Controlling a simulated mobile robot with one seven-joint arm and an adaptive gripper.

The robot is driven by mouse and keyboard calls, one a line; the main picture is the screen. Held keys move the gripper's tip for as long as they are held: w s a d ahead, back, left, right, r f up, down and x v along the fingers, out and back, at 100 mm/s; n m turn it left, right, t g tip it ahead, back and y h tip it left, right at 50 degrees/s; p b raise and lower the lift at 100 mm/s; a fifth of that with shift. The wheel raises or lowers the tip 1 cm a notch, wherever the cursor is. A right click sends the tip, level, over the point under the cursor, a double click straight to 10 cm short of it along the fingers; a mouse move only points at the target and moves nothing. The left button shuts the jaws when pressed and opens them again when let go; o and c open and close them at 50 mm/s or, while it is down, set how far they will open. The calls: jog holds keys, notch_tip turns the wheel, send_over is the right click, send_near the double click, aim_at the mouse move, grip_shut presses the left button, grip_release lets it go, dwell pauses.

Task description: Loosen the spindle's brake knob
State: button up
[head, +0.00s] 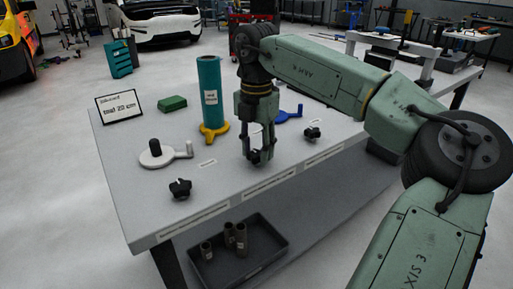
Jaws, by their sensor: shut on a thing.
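My gripper (258,157) points straight down at the front half of the table and is shut on a dark thing at its fingertips. It looks like a black brake knob, mostly hidden by the fingers. It lies in line between two other black knobs, one at the front left (180,188) and one at the right (312,133). Behind my gripper, a teal roll (210,90) stands upright on a yellow spindle base (213,131). A light grey spindle base (160,158) with a short dark post is at the left. A blue spindle base (292,112) is partly hidden behind my arm.
A framed sign (119,106) and a green block (172,103) are at the table's back left. The grey table (130,195) has labels along its front edge. A dark tray (275,247) with several short tubes is below it. A second bench stands behind my arm.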

dwell(0.3)
jog(key=n+p, duration=0.1)
jog(key=n, duration=0.2)
jog(key=shift+r, duration=0.1)
jog(key=n+p, duration=0.1)
jog(key=n, duration=0.2)
jog(key=shift+n, duration=0.3)
jog(key=n+p, duration=0.2)
jog(key=n, duration=0.5)
jog(key=n+p, duration=0.1)
jog(key=n, duration=0.4)
jog(key=shift+n, duration=0.3)
jog(key=shift+n+p, duration=0.35)
jog(key=shift+n, duration=1.95)
jog(key=shift+w, duration=0.1)
jog(key=o, duration=1.1)
jog(key=shift+o, duration=0.2)
